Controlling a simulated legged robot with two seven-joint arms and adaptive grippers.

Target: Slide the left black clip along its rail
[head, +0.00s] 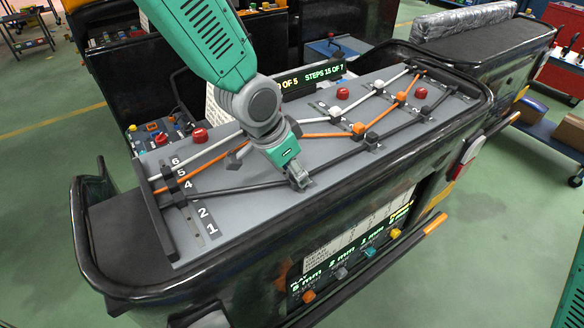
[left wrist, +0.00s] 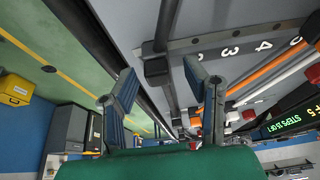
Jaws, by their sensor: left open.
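The left black clip (head: 190,193) sits on the black line at the numbered strip (head: 207,221), near the left end of the grey board. It also shows in the left wrist view (left wrist: 157,71), where it appears between my fingertips but beyond them. My left gripper (head: 301,182) points down at the board's front part, well to the right of the clip and close to the black line (head: 240,188). In the left wrist view its two fingers (left wrist: 160,77) are spread with nothing held. Contact with the line cannot be told. My right gripper is out of view.
White (head: 210,150) and orange (head: 318,134) lines run behind the black one. Red knobs (head: 199,135) stand along the board's back. A raised black rim (head: 250,228) encloses the board.

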